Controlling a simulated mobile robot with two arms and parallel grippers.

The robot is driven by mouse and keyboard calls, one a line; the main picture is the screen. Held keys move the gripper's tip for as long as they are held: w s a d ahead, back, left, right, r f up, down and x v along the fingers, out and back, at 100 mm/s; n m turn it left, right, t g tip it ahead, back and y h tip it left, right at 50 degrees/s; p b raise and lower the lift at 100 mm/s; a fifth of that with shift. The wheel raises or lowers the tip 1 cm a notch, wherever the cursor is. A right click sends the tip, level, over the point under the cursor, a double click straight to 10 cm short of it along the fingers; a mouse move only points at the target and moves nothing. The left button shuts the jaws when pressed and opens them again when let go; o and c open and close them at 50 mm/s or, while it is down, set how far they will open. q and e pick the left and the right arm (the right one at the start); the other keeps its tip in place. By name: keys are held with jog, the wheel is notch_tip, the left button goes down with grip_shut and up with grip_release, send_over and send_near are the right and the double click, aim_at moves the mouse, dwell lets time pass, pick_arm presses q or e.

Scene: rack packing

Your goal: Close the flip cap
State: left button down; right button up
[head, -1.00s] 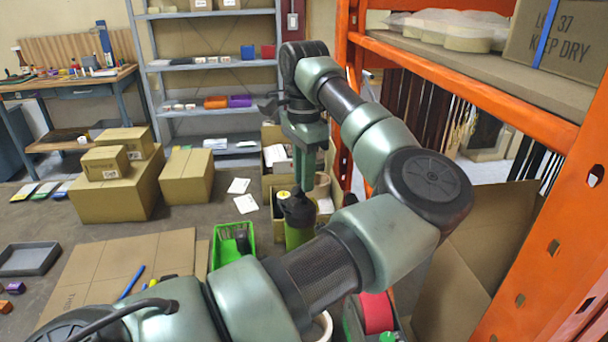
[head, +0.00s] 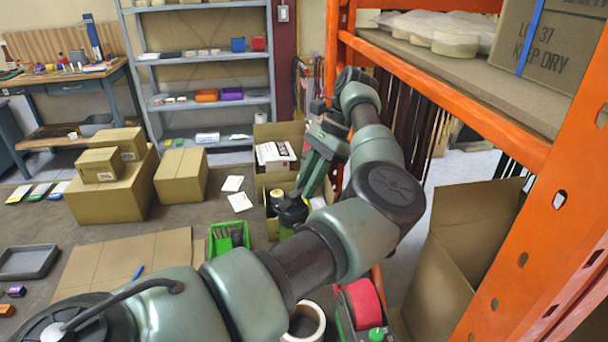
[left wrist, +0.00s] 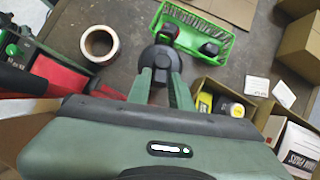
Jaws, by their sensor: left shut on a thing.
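A green bottle with a black lid (head: 293,212) stands on the table beside the green basket, partly hidden behind my arm. In the left wrist view the black lid (left wrist: 161,58) shows at the fingertips, with a small dark round part at its far edge. My left gripper (head: 299,194) comes down tilted onto the lid; its two fingers (left wrist: 160,78) are on the lid's near side, shut on it. Whether the flip cap is fully down I cannot tell. My right gripper is not in view.
A green basket (head: 212,246) stands left of the bottle. An open carton (head: 268,182) with a black-and-yellow container stands behind it. A tape roll (head: 318,318) and a red-and-green device (head: 364,306) are in front. The orange rack post (head: 545,215) bounds the right.

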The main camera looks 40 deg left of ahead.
pick_arm(q)
jog(key=shift+w+f+g+p, duration=0.3)
jog(key=shift+g+p, duration=0.2)
jog(key=shift+g, duration=0.1)
jog(key=shift+y, duration=0.3)
jog(key=c, duration=1.4)
grip_release()
jog(key=shift+d, duration=0.1)
notch_tip(320, 180, up, 20)
jog(key=p, duration=0.8)
